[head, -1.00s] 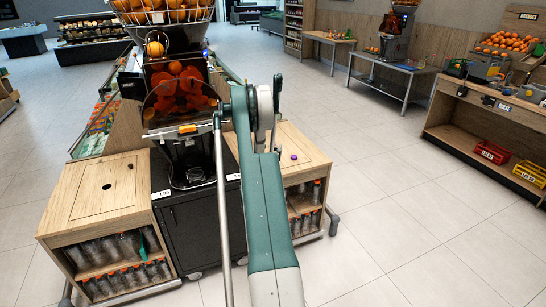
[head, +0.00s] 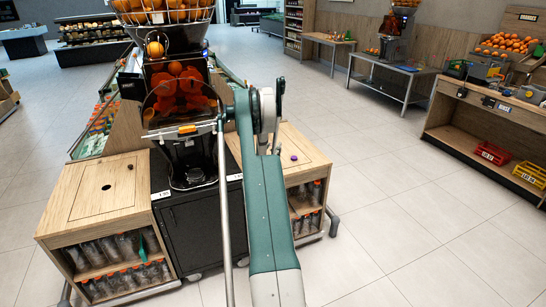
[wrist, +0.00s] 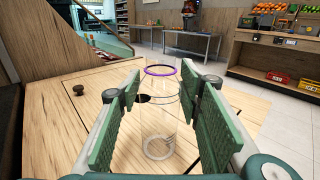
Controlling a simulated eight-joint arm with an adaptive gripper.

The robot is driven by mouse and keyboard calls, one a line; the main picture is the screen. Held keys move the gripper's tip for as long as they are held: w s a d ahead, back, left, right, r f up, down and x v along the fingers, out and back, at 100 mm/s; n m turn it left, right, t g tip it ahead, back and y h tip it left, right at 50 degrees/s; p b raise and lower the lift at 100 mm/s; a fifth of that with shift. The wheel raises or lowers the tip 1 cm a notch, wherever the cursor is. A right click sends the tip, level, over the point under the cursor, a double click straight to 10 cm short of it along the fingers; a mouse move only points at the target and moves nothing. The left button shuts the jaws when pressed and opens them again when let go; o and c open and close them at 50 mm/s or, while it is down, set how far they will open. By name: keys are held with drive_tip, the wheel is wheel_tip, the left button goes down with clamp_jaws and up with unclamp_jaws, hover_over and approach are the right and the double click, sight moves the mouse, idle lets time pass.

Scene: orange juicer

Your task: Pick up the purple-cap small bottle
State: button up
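A clear small bottle (wrist: 158,120) with a purple ring at its top (wrist: 161,70) stands upright on the wooden counter top in the wrist view. It shows between the two green finger pads of my gripper (wrist: 167,95). The fingers are apart, with a visible gap on the right of the bottle. The left pad looks nearer to it, but I cannot tell if they touch. In the head view a small purple spot (head: 294,157) shows on the right counter.
The wooden counter (wrist: 90,92) has a dark knob (wrist: 78,90) at its left. The orange juicer (head: 182,95) stands on a black cabinet (head: 195,228) left of my arm. Shelves below the counters hold several bottles. The floor at right is open.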

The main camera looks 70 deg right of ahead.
drive_tip(key=shift+c, duration=1.4)
drive_tip(key=shift+r+p, duration=1.05)
drive_tip(key=shift+r, duration=3.95)
